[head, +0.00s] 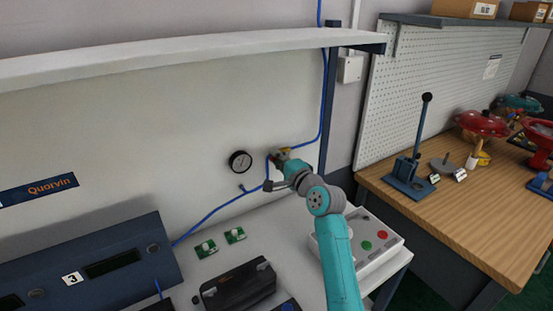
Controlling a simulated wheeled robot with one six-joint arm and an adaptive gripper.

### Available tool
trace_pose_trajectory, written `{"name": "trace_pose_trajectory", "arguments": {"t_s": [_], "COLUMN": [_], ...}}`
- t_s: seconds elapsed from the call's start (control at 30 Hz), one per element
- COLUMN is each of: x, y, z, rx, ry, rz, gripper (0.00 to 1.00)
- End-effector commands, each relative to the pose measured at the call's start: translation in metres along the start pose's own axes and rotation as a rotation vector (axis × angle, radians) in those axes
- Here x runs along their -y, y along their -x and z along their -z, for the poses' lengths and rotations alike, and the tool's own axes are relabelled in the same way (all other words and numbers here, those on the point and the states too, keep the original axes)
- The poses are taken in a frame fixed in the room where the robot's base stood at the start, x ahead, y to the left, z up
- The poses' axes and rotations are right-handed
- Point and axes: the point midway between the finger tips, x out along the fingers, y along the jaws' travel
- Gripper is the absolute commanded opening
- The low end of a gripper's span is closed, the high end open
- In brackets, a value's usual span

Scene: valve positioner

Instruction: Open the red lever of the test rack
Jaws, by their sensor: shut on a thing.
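My gripper (281,155) is at the end of my teal and grey arm, up against the pale back panel of the test rack. It is small here and partly hidden by my own wrist. It is shut at the valve on the blue air line. Only a small reddish bit of the red lever (272,156) shows beside the gripper, so the lever's angle cannot be told. A round black-rimmed gauge (240,162) is on the panel just left of the gripper.
Blue tubing (216,208) runs along the panel. A white shelf (180,57) overhangs it. Below are green circuit boards (235,235), a black case (240,287), a button box (376,240) and a dark console (100,265). A wooden bench (450,225) holding valves stands right.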

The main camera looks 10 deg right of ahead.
Motion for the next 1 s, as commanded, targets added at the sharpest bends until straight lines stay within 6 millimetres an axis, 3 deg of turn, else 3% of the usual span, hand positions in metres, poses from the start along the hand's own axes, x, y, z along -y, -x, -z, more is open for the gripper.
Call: {"name": "trace_pose_trajectory", "arguments": {"t_s": [0.37,0.4,0.47,0.5,0.83,1.0], "x": [0.0,0.0,0.0,0.0,0.0,0.0], "y": [0.0,0.0,0.0,0.0,0.003,0.023], "z": [0.001,0.001,0.001,0.001,0.001,0.001], "rx": [-0.002,-0.002,-0.001,-0.001,-0.001,-0.002], "ry": [-0.005,-0.004,-0.004,-0.004,-0.004,-0.004], "rz": [0.001,0.001,0.001,0.001,0.0,0.001], "gripper": [0.0,0.24,0.39,0.41,0.41,0.41]}}
